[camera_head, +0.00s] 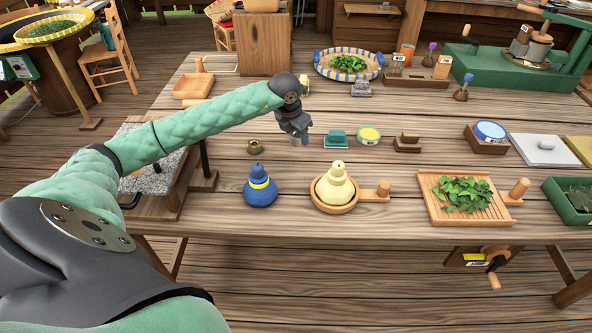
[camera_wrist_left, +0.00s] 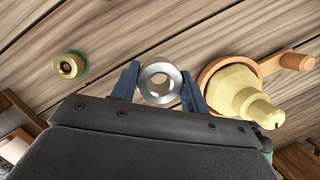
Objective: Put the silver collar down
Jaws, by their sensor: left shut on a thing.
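My left gripper (camera_head: 299,140) is above the middle of the table, with its fingers pointing down. In the left wrist view its two blue fingers (camera_wrist_left: 160,88) are shut on the silver collar (camera_wrist_left: 160,99), a shiny ring with an open hole. Table boards show below and through the hole. In the head view I cannot make out the collar at the fingertips. My right gripper is in neither view.
A brass ring on a green base (camera_head: 256,147) lies left of my gripper. A blue pot (camera_head: 260,190) and a cream cone (camera_head: 335,187) in a wooden handled dish stand in front. A teal block (camera_head: 335,139) and yellow-topped tin (camera_head: 369,135) lie to the right.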

